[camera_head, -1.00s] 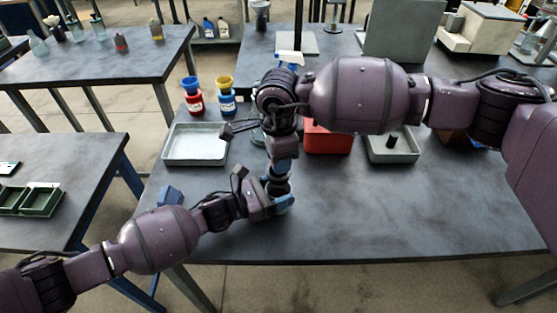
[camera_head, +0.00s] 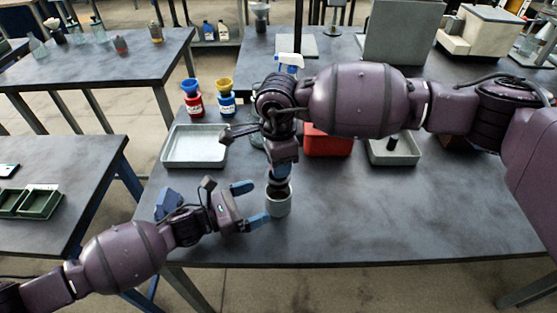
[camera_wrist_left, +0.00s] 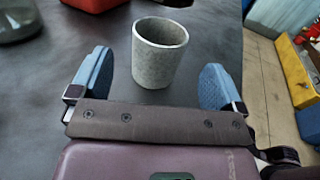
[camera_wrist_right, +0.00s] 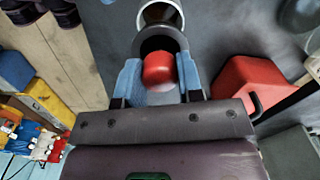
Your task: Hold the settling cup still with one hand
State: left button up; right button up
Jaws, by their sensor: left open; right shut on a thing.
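The settling cup (camera_head: 278,208) is a small grey cylinder standing upright near the table's front edge. It also shows in the left wrist view (camera_wrist_left: 155,65), open-topped, just past and between my left fingertips. My left gripper (camera_head: 250,204) is open and empty, to the left of the cup, with its fingers pointing at it. My right gripper (camera_head: 280,172) points down over the cup. In the right wrist view it is shut on a dark piece with a rounded red end (camera_wrist_right: 158,69). The cup's pale rim (camera_wrist_right: 160,10) shows beyond this piece. Whether the piece reaches into the cup is unclear.
A grey tray (camera_head: 195,160) lies at the left. Red (camera_head: 192,105) and blue (camera_head: 226,103) containers stand behind it. A red bin (camera_head: 328,147) and a smaller grey tray (camera_head: 405,155) are behind my right arm. The table's front right is clear.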

pick_arm(q)
jog(key=v, duration=0.5)
pick_arm(e)
jog(key=shift+f, duration=0.35)
pick_arm(q)
jog(key=shift+s, duration=0.1)
pick_arm(e)
jog(key=shift+s, duration=0.1)
